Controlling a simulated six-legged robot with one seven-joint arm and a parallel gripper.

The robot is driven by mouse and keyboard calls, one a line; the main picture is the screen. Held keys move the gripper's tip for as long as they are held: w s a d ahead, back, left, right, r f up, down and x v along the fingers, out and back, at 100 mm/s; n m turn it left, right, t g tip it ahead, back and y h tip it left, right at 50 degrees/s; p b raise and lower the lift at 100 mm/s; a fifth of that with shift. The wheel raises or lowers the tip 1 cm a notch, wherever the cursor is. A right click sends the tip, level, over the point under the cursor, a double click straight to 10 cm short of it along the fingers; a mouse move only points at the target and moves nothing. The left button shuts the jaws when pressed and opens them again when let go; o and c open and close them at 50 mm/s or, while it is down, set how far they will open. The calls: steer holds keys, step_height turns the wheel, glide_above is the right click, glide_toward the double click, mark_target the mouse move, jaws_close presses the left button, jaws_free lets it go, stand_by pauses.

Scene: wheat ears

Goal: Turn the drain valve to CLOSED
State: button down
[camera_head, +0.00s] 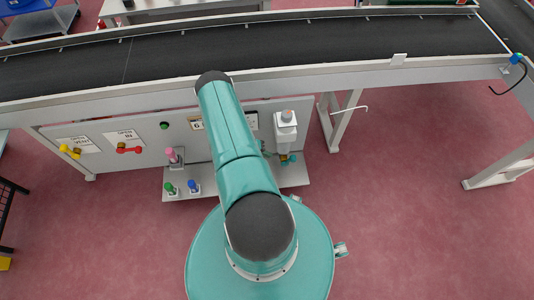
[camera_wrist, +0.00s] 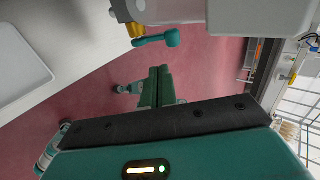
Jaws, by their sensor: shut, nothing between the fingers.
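The drain valve looks to be the teal lever (camera_wrist: 155,40) with a rounded end, beside a brass-yellow fitting (camera_wrist: 134,29) under a pale cylindrical housing (camera_wrist: 175,11) in the wrist view. In the head view, the brass and teal valve parts (camera_head: 285,159) show small below the white housing (camera_head: 286,130), right of my arm. My gripper (camera_wrist: 159,70) is shut and empty in the wrist view. Its fingertips appear just below the lever in the picture, with a visible gap. My gripper is not clearly seen in the head view. No CLOSED marking is legible.
A panel under the conveyor (camera_head: 300,78) carries a yellow vent handle (camera_head: 70,152) and a red inlet handle (camera_head: 128,150), both labelled OPEN. The red floor at right is mostly clear.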

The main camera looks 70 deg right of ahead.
mark_target(290, 159)
steer(key=shift+s+d+r+x, duration=0.15)
steer(key=shift+r+x, duration=0.05)
steer(key=shift+x, duration=1.5)
steer(key=shift+s+d+r+x, duration=0.15)
steer(key=shift+r+x, duration=0.1)
steer(key=shift+x, duration=1.45)
steer(key=shift+s+d+r+x, duration=0.1)
steer(key=shift+s+r+x, duration=0.1)
steer(key=shift+x, duration=1.5)
steer(key=shift+s+d, duration=0.25)
steer(key=shift+s, duration=0.2)
steer(key=shift+w, duration=0.1)
